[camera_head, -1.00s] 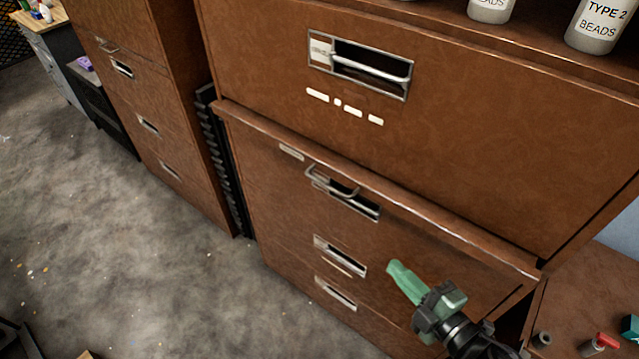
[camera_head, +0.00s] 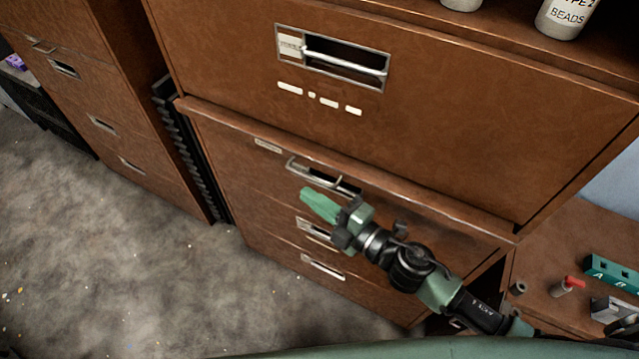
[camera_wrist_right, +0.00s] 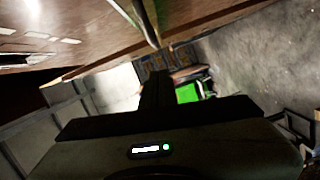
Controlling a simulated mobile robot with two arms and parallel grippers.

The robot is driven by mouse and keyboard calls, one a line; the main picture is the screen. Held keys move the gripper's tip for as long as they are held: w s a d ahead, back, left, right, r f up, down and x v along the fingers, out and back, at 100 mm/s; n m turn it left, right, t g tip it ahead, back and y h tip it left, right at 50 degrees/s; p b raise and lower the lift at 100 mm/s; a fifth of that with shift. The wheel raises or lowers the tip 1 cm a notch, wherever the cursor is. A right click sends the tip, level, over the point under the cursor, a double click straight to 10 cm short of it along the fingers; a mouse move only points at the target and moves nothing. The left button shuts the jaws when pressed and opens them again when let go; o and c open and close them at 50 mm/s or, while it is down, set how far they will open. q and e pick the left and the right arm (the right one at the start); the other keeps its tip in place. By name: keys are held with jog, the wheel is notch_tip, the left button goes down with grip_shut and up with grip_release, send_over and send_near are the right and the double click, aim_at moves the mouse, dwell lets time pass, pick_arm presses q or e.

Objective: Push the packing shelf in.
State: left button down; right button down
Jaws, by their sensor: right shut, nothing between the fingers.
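A brown wooden cabinet has a large upper front (camera_head: 400,110) with a bar handle (camera_head: 345,62). Below it a brown ledge (camera_head: 420,195), which looks like the packing shelf, juts out with a raised lip; I cannot tell how far it is out. A metal bar handle (camera_head: 300,170) sits on the front under the ledge. My right gripper (camera_head: 310,200), with green fingers, is shut and empty just in front of that handle and partly covers the lower fronts. A blurred bar, possibly the handle, shows in the right wrist view (camera_wrist_right: 146,22). My left gripper is not in view.
Bead bottles (camera_head: 567,15) stand on top of the cabinet. At the right, a brown surface (camera_head: 545,245) holds a red-capped item (camera_head: 570,284) and a teal block (camera_head: 612,272). Another brown cabinet (camera_head: 110,100) stands at the left. The grey floor (camera_head: 100,240) is clear in front.

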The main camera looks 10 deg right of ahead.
aim_at(319, 166)
jog(key=shift+w+d+f, duration=0.2)
jog(key=shift+w+d, duration=0.25)
jog(key=shift+w, duration=0.1)
jog(key=shift+w+d+f, duration=0.15)
jog(key=shift+w+d, duration=0.25)
jog(key=shift+w, duration=0.1)
jog(key=w+d, duration=0.1)
jog(key=w, duration=0.1)
jog(key=w+d, duration=0.2)
jog(key=shift+r, duration=0.1)
